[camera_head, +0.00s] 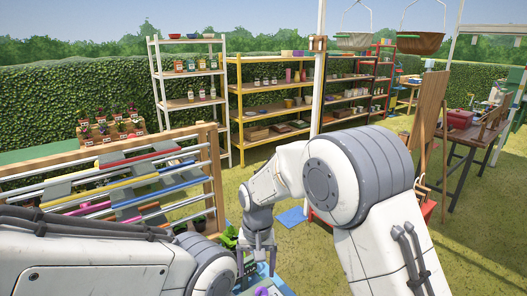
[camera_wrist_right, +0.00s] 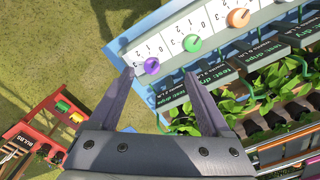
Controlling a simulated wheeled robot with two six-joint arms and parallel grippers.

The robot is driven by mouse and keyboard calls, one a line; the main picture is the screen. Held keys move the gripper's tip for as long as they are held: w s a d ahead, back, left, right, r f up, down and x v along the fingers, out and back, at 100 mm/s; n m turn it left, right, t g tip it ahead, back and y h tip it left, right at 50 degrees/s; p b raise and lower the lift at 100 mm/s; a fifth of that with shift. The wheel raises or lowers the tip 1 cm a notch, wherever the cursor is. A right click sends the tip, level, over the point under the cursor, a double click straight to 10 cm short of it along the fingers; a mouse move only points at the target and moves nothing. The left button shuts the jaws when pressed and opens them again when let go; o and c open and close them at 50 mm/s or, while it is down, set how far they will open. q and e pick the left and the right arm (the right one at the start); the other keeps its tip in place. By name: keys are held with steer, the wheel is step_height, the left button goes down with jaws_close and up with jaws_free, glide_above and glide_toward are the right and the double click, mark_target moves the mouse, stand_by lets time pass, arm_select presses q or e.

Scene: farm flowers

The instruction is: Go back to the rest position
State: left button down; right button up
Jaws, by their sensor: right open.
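My right gripper (camera_head: 256,262) points down in front of me, low in the middle of the head view. In the right wrist view its two fingers (camera_wrist_right: 159,75) are apart with nothing between the tips. A purple knob (camera_wrist_right: 152,66) on a white numbered panel shows just beyond the fingertips; I cannot tell whether they touch it. A green knob (camera_wrist_right: 192,43) and an orange knob (camera_wrist_right: 238,18) sit farther along the panel. My left arm crosses the bottom left of the head view; its gripper is not in view.
Potted seedlings (camera_wrist_right: 255,97) with black labels stand beside the panel. A wooden rack with rails (camera_head: 110,178) is at the left. A red stand (camera_wrist_right: 50,130) is at left in the wrist view. Shelves (camera_head: 265,100) stand behind, a table (camera_head: 472,138) at right. Grass (camera_head: 480,245) is open at right.

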steer(key=s+d+r+n, duration=0.2)
steer(key=s, duration=0.6)
steer(key=s+d+r+n, duration=0.2)
steer(key=s+r+n, duration=0.1)
steer(key=s, duration=0.6)
steer(key=s+d+r+n, duration=0.2)
steer(key=s+r, duration=0.1)
steer(key=s, duration=0.6)
steer(key=shift+d+r+y, duration=0.25)
steer(key=shift+d+y, duration=0.05)
steer(key=shift+y, duration=0.1)
